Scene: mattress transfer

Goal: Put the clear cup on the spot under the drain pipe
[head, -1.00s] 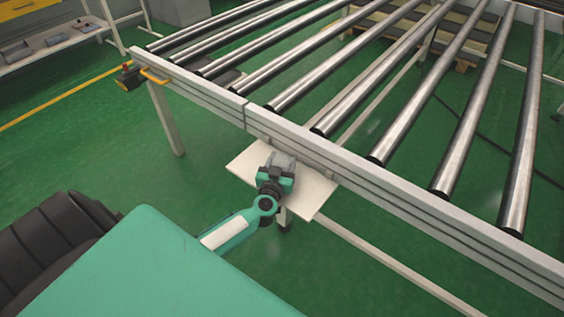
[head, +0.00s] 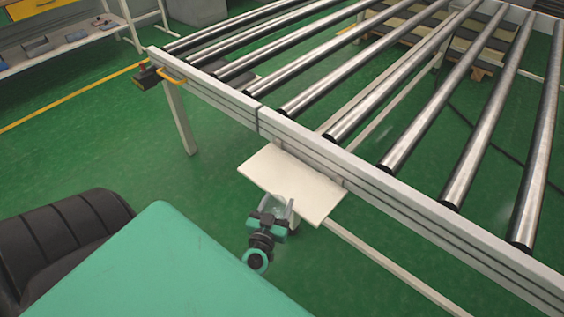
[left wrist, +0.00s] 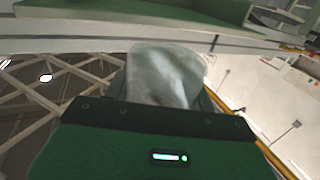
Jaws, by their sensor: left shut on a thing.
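My left gripper (head: 278,208) is shut on the clear cup (head: 277,203), a see-through, pale cup between the two fingers. It is at the near edge of a small white shelf (head: 287,172) fixed to the side of the roller frame. The cup overlaps the shelf's front corner in the head view, and its height above the shelf is hard to tell. In the left wrist view the cup (left wrist: 165,72) rises tilted beyond the dark green gripper body. I cannot make out a drain pipe or a marked spot. My right gripper is not in view.
A roller conveyor (head: 258,118) with a pale metal side rail fills the upper right. A storage shelf (head: 70,45) stands at upper left. Green floor on the left is open.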

